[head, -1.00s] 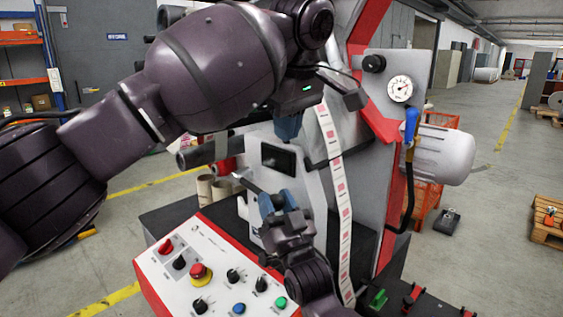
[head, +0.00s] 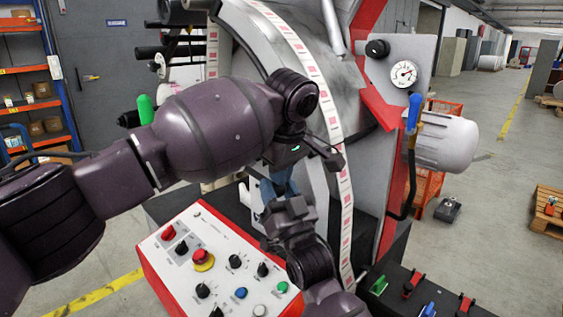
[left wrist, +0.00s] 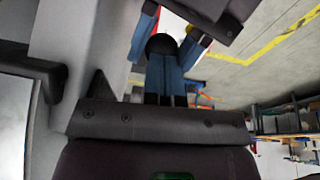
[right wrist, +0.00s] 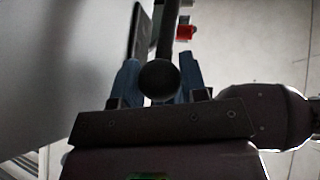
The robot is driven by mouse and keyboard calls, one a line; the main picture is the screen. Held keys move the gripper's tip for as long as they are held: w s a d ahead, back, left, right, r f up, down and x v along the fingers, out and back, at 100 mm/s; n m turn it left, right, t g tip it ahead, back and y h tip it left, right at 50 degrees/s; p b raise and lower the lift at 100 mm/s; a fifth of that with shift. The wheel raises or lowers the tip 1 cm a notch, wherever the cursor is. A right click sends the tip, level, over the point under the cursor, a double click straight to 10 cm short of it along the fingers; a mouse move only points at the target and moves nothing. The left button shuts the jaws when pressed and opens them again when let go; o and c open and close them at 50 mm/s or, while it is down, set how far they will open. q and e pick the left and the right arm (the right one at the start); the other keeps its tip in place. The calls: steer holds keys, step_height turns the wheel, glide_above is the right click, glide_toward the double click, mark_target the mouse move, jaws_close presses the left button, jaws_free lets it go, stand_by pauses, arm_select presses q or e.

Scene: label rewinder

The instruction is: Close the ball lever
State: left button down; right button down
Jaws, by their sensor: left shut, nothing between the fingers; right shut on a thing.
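The ball lever's dark ball (right wrist: 160,80) sits between my right gripper's blue fingers in the right wrist view, its dark rod running away up the picture. My right gripper (head: 268,199) is shut on the ball, in front of the machine behind the control panel. My left gripper (head: 278,182) is shut and empty, pointing down just above the right one. In the left wrist view the dark ball (left wrist: 162,45) shows just beyond the left fingertips, with the right gripper's fingers on either side. Contact there is unclear. In the head view the arms hide the lever.
The white and red control panel (head: 215,265) with buttons lies in front of the grippers. A printed label strip (head: 333,125) runs down close to their right. A blue-handled lever (head: 413,112) and pressure gauge (head: 404,73) are farther right.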

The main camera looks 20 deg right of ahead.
arm_select(q)
steer(key=shift+f, duration=0.15)
steer(key=shift+f, duration=0.65)
arm_select(e)
steer(key=shift+r, duration=0.1)
arm_select(q)
steer(key=shift+f, duration=0.25)
arm_select(e)
steer(key=shift+a+r, duration=0.1)
steer(key=shift+r, duration=0.05)
steer(key=c, duration=0.7)
jaws_free()
arm_select(q)
steer(key=shift+r, duration=0.1)
